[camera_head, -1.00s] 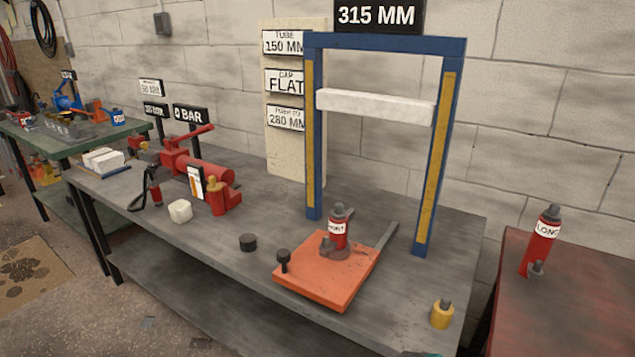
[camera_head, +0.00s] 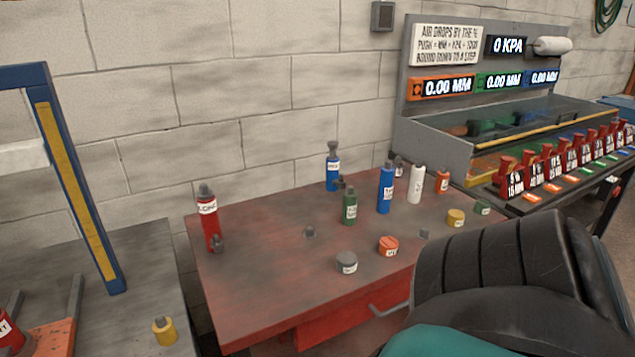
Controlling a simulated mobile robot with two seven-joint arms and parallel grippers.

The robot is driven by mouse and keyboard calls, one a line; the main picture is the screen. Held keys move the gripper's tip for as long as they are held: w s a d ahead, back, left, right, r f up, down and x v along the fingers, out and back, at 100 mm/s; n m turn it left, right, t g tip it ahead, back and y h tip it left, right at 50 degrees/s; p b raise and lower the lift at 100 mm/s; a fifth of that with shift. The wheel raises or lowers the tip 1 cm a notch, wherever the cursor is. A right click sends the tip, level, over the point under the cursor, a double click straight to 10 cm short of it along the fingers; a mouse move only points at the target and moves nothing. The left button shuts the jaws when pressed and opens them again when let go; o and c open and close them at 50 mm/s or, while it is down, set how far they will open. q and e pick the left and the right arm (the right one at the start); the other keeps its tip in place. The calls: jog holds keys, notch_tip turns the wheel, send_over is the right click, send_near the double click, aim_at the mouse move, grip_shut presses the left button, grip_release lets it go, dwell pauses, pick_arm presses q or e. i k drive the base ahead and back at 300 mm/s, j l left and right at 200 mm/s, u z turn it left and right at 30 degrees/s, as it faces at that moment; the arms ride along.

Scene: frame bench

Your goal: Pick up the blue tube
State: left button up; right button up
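A blue tube (camera_head: 385,190) with a white label stands upright on the red table (camera_head: 255,300), right of its middle. A darker blue cylinder (camera_head: 332,170) with a grey top and a white label stands behind it to the left, with a small dark fitting beside its base. A green cylinder (camera_head: 350,207) stands in front and to the left of the blue tube, and a white cylinder (camera_head: 415,184) stands just to its right. Neither of my grippers is in view.
A red LONG cylinder (camera_head: 209,220) stands at the table's left. A grey cap (camera_head: 346,262), an orange cap (camera_head: 388,246) and a yellow cap (camera_head: 456,217) lie near the front. Part of my own arm covers the lower right. The table's front left is clear.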

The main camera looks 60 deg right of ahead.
aim_at(387, 173)
jog(key=z, duration=2.3)
